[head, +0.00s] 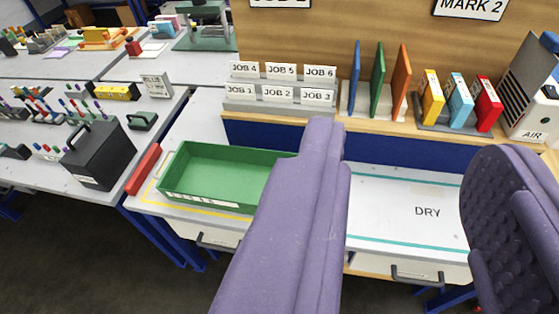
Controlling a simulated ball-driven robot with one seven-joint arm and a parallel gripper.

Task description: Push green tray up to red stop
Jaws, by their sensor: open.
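The green tray (216,203) is a shallow open box, empty where I can see inside. It sits on the white bench within a yellow outline, and its right part is hidden behind my left finger. The red stop (143,169) is a short red bar on the bench at the tray's left, with a narrow gap between them. My gripper (405,165) is open, with two purple padded fingers set wide apart and nothing between them. Its left finger overlaps the tray's right side in the picture; I cannot tell whether they touch.
A teal-outlined area marked DRY (427,211) lies bare at the right. Behind it stand job cards (276,92), upright coloured boards (378,78), coloured binders (460,100) and an AIR box (531,115). A black box (98,153) stands on the left bench.

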